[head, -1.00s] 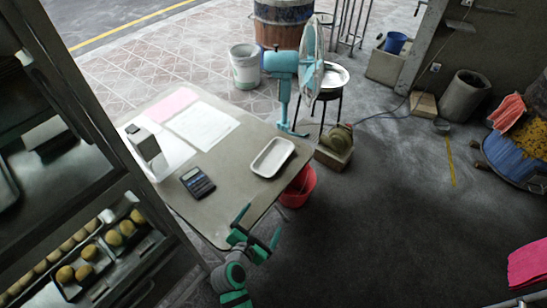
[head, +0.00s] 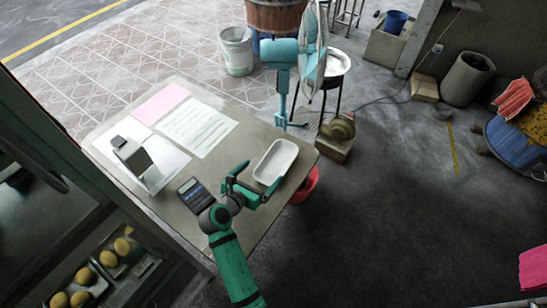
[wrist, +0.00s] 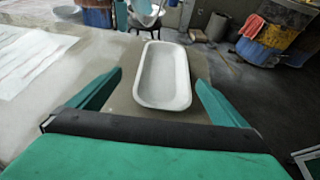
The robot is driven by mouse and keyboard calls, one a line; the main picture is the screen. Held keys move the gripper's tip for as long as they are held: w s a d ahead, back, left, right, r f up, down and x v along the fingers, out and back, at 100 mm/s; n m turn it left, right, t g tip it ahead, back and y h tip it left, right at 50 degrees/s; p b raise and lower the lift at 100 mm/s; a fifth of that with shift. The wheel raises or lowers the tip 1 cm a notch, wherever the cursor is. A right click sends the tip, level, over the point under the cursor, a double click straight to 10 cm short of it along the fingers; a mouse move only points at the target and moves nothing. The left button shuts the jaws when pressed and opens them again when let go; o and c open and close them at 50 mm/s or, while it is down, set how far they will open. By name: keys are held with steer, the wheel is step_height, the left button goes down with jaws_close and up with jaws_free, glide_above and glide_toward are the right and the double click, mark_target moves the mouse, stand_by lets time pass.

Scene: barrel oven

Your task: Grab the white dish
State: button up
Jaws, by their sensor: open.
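The white dish (head: 276,161) is a shallow rectangular tray with rounded corners, lying on the table (head: 240,140) near its right edge. My gripper (head: 257,181) is open and empty, just on the near side of the dish in the head view. In the wrist view the dish (wrist: 164,76) lies straight ahead, with its near end close to the gap between the two green fingers (wrist: 150,100). One finger is on each side of that gap. I cannot tell whether a finger touches the dish.
A calculator (head: 193,194) lies left of my gripper. Papers (head: 198,127) and a small grey device (head: 136,160) are farther left. A blue fan (head: 283,80) stands behind the table, and a red bucket (head: 306,186) is below its right edge.

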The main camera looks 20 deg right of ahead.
mark_target(274, 167)
steer(key=d, duration=0.1)
steer(key=w+d+f, duration=0.1)
steer(key=d, duration=0.1)
steer(key=shift+w+d+f, duration=0.25)
steer(key=shift+x, duration=2.6)
steer(key=shift+a+f, duration=0.1)
steer(key=shift+f, duration=0.05)
steer(key=c, duration=1.1)
